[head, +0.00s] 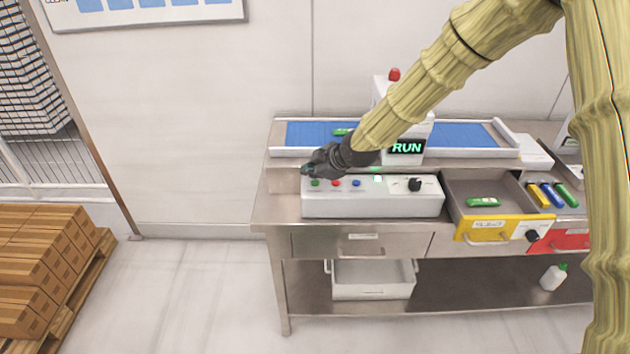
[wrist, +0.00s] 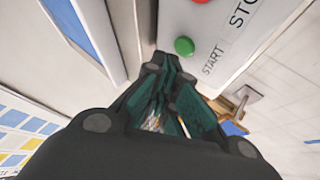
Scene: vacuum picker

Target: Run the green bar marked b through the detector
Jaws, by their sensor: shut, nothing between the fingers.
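A green bar (head: 341,132) lies on the left part of the blue conveyor belt (head: 305,133), left of the detector (head: 404,140), partly hidden by my arm. Its marking cannot be read. The detector display (head: 406,148) reads RUN. My gripper (head: 308,169) is shut and empty, at the left end of the control box (head: 372,205), just above and beside the green START button (head: 315,183). In the wrist view my fingers (wrist: 165,75) are close to the START button (wrist: 184,46); contact cannot be told.
A yellow-fronted drawer (head: 482,231) holds another green bar (head: 483,202). A grey bin (head: 371,292) and a white bottle (head: 553,277) stand on the lower shelf.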

